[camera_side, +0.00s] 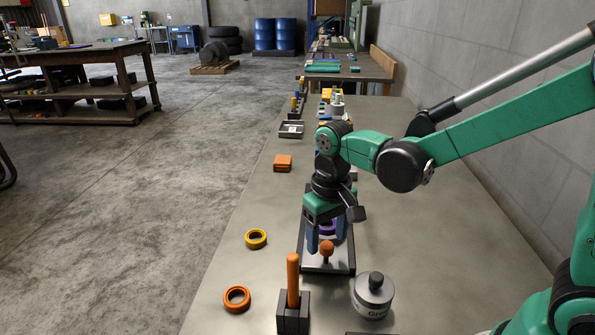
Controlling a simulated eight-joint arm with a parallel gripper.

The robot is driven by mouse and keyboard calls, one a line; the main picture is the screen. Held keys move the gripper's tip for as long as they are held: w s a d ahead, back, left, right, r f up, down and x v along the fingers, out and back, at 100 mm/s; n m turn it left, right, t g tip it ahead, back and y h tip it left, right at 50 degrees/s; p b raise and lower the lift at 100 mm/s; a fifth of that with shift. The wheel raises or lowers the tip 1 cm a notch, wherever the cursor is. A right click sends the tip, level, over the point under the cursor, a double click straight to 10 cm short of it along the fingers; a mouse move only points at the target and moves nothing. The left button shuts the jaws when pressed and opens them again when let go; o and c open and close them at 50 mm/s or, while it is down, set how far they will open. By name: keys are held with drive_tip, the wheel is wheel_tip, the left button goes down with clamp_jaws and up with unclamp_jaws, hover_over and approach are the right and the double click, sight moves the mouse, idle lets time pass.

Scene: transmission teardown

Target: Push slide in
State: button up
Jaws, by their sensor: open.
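A flat dark base plate (314,262) lies on the grey workbench in the middle of the side view. An orange round-topped knob (327,247) stands on it near its front; it may belong to the slide, but I cannot tell. A purple ring-like part (328,228) shows behind the knob, partly hidden. My gripper (327,236) points down over the plate, with its blue fingers apart on either side of the purple part. The gripper is open. I cannot tell whether the fingers touch anything, and the slide's position is mostly hidden.
An upright orange handle (293,280) in a dark block stands in front of the plate. A grey canister (373,296) is at front right. A yellow ring (256,239) and an orange ring (237,298) lie left. An orange block (283,163) and a tray (291,130) lie farther back.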

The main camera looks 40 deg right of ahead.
drive_tip(key=shift+f, duration=0.65)
clamp_jaws()
idle(1.0)
